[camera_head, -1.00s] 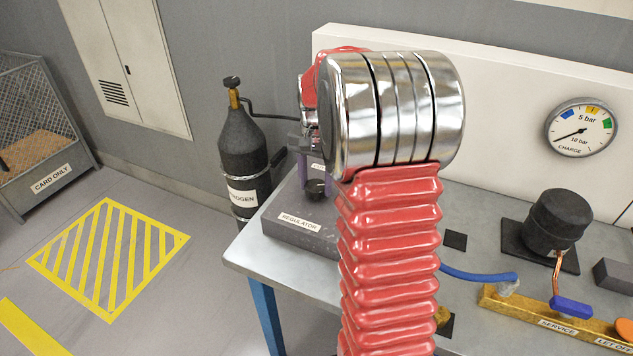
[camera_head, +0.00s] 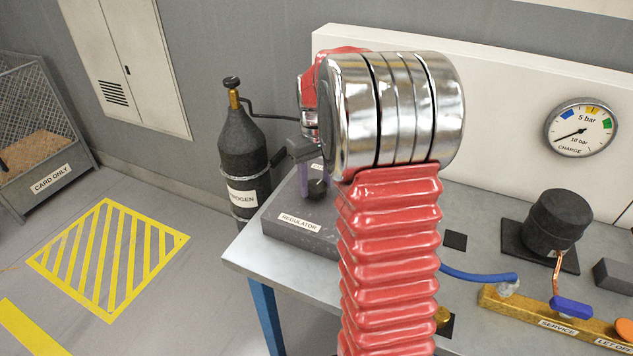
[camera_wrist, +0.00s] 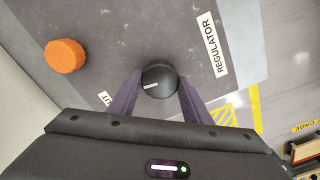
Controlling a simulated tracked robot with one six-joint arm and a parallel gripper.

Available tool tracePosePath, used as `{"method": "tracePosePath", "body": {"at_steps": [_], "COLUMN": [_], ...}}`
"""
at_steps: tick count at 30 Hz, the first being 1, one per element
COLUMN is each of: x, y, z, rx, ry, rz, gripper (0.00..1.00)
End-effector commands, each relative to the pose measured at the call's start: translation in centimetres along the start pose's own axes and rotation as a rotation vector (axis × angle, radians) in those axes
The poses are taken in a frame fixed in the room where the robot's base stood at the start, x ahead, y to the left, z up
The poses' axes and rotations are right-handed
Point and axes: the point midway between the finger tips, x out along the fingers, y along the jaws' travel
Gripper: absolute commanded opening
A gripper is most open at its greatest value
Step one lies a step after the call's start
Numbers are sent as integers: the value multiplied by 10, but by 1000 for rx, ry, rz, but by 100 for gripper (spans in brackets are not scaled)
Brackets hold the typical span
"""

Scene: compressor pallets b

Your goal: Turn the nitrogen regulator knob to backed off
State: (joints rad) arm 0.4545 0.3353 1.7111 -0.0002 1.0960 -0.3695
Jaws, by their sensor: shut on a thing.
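The nitrogen regulator knob (camera_wrist: 159,79) is round and black with a white pointer line, which points left in the wrist view. It sits on the grey regulator block (camera_head: 290,222), labelled REGULATOR, at the left end of the bench. My gripper (camera_wrist: 158,86) is shut on the knob, with a purple finger on either side of it. In the head view my gripper (camera_head: 318,178) is over the block, partly hidden behind my arm. The knob shows there only as a small dark shape between the fingers.
An orange knob (camera_wrist: 65,56) stands on the same block. A black nitrogen cylinder (camera_head: 243,150) stands left of the bench. A gauge (camera_head: 581,128) on the white panel reads low. A gold service manifold (camera_head: 535,318) with a blue hose (camera_head: 480,276) lies at right.

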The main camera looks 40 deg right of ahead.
Motion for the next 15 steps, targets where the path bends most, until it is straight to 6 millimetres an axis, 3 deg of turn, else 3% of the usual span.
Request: {"method": "tracePosePath", "body": {"at_steps": [15], "x": [-3], "y": [0], "z": [-4], "rx": [-184], "ry": [14], "rz": [5], "gripper": [22]}}
